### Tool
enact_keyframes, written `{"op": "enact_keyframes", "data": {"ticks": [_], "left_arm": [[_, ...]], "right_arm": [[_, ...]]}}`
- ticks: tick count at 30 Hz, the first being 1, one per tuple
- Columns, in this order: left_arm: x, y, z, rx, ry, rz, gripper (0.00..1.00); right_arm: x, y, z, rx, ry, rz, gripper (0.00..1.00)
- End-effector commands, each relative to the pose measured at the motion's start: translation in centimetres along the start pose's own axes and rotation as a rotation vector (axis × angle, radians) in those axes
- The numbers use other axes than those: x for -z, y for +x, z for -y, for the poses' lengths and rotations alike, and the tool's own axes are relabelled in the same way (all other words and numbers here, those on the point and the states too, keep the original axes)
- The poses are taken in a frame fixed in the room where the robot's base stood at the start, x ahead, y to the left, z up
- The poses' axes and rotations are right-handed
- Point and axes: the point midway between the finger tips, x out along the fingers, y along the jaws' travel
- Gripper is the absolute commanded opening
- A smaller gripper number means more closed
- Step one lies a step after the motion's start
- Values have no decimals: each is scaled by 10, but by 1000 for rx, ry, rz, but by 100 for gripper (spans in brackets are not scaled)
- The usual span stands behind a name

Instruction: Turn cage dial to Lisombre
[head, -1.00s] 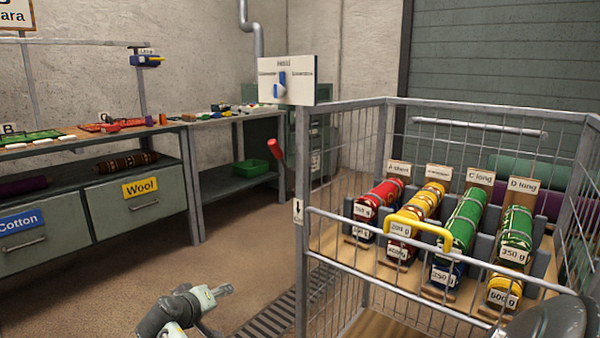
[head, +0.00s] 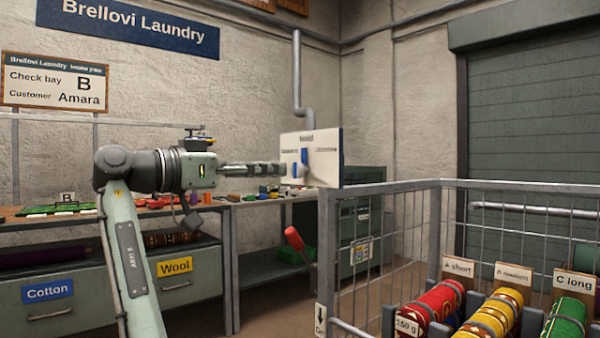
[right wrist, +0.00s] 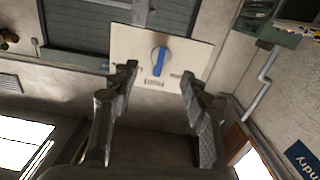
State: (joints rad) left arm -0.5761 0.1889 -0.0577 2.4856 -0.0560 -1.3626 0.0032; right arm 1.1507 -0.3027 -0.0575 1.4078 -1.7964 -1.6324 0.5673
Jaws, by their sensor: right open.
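The dial (head: 304,158) is a blue handle on a white panel (head: 326,158) at the top of the cage's corner post. The handle stands about upright, towards the top label; a label sits on each side, too small to read surely. My right gripper (head: 277,168) is level with the dial, just left of the panel, and points at it. In the right wrist view, the open fingers (right wrist: 160,88) are empty, with the blue dial (right wrist: 159,62) beyond and between them. They look apart from it. My left gripper is not in view.
The wire cage (head: 400,187) stands on the right, with labelled rolled rugs (head: 435,305) inside. A red-ended lever (head: 294,238) sits left of the post. A workbench (head: 228,215) with small items runs along the wall behind my arm.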

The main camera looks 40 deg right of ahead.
Motion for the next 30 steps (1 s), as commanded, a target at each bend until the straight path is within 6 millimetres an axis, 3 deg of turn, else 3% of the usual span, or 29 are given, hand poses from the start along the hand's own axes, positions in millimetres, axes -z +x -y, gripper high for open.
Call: {"op": "enact_keyframes", "data": {"ticks": [12, 23, 30], "left_arm": [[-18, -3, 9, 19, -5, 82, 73], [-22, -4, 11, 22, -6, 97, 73], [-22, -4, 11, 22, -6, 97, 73]], "right_arm": [[0, 62, 0, -1, -3, 0, 47], [-1, 71, 0, 1, -3, 0, 47], [-1, 70, 0, 1, -4, 0, 21]]}}
